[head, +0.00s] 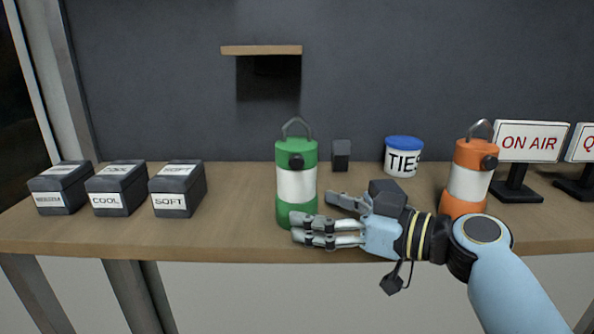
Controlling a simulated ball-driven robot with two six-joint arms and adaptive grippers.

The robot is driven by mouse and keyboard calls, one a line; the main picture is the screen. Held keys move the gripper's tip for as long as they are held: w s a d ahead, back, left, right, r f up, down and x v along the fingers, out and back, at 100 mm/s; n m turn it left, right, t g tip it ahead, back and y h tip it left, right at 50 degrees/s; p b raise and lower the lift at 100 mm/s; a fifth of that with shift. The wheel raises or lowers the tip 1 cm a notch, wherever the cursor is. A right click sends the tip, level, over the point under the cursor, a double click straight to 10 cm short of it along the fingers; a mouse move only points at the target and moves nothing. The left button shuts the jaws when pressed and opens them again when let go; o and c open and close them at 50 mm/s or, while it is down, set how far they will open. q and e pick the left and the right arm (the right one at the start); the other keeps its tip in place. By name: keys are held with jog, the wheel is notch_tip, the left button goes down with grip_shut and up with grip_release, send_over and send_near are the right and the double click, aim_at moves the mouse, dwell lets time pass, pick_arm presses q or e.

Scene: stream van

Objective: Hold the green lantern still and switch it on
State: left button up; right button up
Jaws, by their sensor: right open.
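The green lantern (296,185) stands upright on the wooden bench, with a white middle band, a wire handle on top and a dark round knob (296,161) on its upper front. My right gripper (312,220) comes in from the right at the lantern's lower right side. Its fingers are open. Two fingers reach across the front of the lantern's base and another lies behind them to the right of it. I cannot tell whether any finger touches the lantern. My left gripper is not in view.
An orange lantern (468,182) stands to the right, close behind my right arm. A TIES tub (403,157), a small dark block (341,155) and an ON AIR sign (529,142) stand further back. Labelled dark boxes (117,190) sit at left. The bench (240,205) is clear between boxes and green lantern.

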jog(key=shift+b+x, duration=0.7)
jog(key=shift+x, duration=0.4)
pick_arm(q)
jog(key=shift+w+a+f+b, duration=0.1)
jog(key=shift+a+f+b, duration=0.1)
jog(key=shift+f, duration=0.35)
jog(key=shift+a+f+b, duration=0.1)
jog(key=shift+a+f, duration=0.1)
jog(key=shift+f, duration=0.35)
pick_arm(e)
jog(key=shift+w+a+f, duration=0.15)
jog(key=shift+w+a, duration=0.25)
jog(key=shift+a, duration=0.2)
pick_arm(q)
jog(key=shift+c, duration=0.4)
pick_arm(e)
jog(key=c, duration=0.7)
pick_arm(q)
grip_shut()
